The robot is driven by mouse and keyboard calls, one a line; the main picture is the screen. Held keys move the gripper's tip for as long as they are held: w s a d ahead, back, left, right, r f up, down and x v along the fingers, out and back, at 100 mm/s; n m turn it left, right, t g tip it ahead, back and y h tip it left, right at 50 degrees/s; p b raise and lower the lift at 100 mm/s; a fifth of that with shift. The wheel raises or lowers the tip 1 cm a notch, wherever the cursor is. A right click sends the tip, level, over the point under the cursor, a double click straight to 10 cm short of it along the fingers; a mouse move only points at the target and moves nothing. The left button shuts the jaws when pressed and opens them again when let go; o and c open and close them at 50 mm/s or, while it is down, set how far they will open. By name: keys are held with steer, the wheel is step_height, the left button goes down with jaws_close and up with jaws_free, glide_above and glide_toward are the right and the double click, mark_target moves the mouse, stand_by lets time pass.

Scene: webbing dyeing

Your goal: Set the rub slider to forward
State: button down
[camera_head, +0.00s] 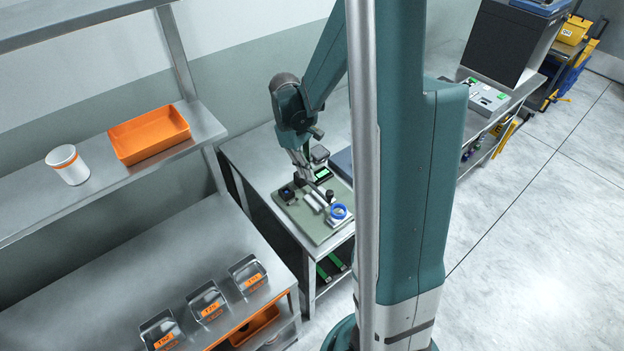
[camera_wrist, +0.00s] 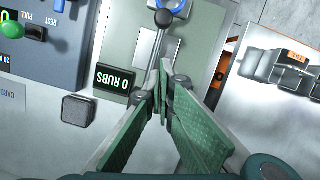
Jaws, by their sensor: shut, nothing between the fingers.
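The rub tester has a pale green base (camera_head: 313,226), which also shows in the wrist view (camera_wrist: 124,35). Its display (camera_wrist: 117,80) reads "0 RUBS" and also shows in the head view (camera_head: 323,174). A metal bar (camera_wrist: 157,46) with a dark round end (camera_wrist: 163,18) runs up the base in the wrist view. A blue ring (camera_head: 338,211) sits at the front right of the tester in the head view. My gripper (camera_wrist: 163,92) is shut and empty, over the tester beside the display. Its fingers cover part of the bar, and I cannot tell whether they touch it. I cannot make out a slider's setting.
A dark block (camera_wrist: 77,110) stands beside the display. A blue-grey machine (camera_wrist: 62,55) with a green knob and a PULL label is close on the left in the wrist view. Metal bins with orange labels (camera_head: 252,278) stand on the neighbouring bench.

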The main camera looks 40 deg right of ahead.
steer(key=v, duration=0.7)
steer(key=shift+w+r, duration=0.15)
steer(key=shift+r, duration=0.15)
stand_by(0.4)
steer(key=s+a+r+m+t+b, duration=0.1)
steer(key=s+a+r+t+b, duration=0.2)
steer(key=a, duration=0.8)
steer(key=s+a+r+m+t+b, duration=0.2)
steer(key=s+a+t, duration=0.4)
steer(key=s+a, duration=0.4)
steer(key=shift+s+a+r+t+y+b, duration=0.35)
steer(key=shift+a+r+b, duration=0.3)
steer(key=shift+r, duration=0.75)
steer(key=shift+w, duration=0.1)
stand_by(3.0)
